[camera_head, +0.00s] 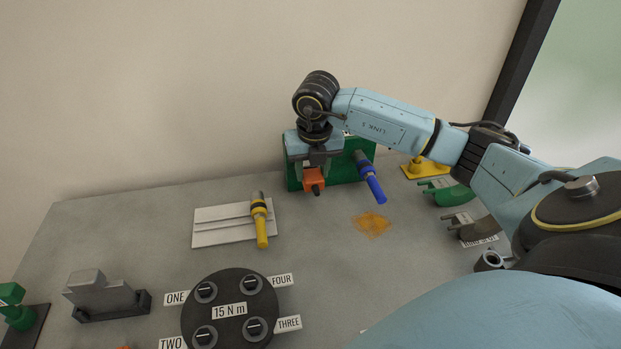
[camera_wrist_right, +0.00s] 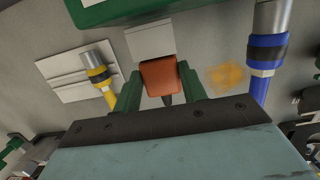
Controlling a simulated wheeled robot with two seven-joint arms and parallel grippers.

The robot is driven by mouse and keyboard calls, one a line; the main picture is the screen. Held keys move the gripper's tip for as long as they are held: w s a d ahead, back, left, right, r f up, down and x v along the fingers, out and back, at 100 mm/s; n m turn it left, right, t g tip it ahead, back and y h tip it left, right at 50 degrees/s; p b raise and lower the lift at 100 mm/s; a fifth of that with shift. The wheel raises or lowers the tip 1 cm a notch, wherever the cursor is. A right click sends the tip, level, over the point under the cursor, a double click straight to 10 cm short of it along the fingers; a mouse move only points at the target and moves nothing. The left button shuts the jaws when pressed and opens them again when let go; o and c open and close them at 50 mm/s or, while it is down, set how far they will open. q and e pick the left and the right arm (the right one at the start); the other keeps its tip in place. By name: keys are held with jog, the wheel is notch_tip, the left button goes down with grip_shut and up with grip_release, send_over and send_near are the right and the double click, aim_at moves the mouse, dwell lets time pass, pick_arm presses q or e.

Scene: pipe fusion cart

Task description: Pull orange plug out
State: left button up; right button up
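The orange plug (camera_head: 313,180) is at the front of the green box (camera_head: 293,176) at the back of the table. My right gripper (camera_head: 312,174) reaches down over it from above. In the right wrist view the orange plug (camera_wrist_right: 160,77) lies between the two fingers of the right gripper (camera_wrist_right: 160,84), which appear to touch it on both sides. The gripper and wrist hide part of the box and the plug's far end, so I cannot tell how deep it sits. My left gripper is not in view.
A blue-handled plug (camera_head: 372,183) sticks out just right of the orange one. A yellow-handled tool (camera_head: 261,225) lies on a white plate (camera_head: 210,236) to the left. An orange patch (camera_head: 371,225) marks the table. A round black bolt plate (camera_head: 228,282) is in front.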

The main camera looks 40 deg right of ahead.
grip_shut()
jog(key=shift+s+a, duration=0.1)
jog(key=shift+s, duration=0.05)
jog(key=shift+s+a+p, duration=0.15)
jog(key=shift+s+a, duration=0.3)
jog(key=shift+s, duration=0.4)
jog(key=shift+s+a+p, duration=0.2)
jog(key=shift+s+a, duration=0.25)
jog(key=shift+s, duration=0.35)
jog(key=shift+s+a+p, duration=0.15)
jog(key=shift+s+a, duration=0.3)
jog(key=shift+s, duration=0.4)
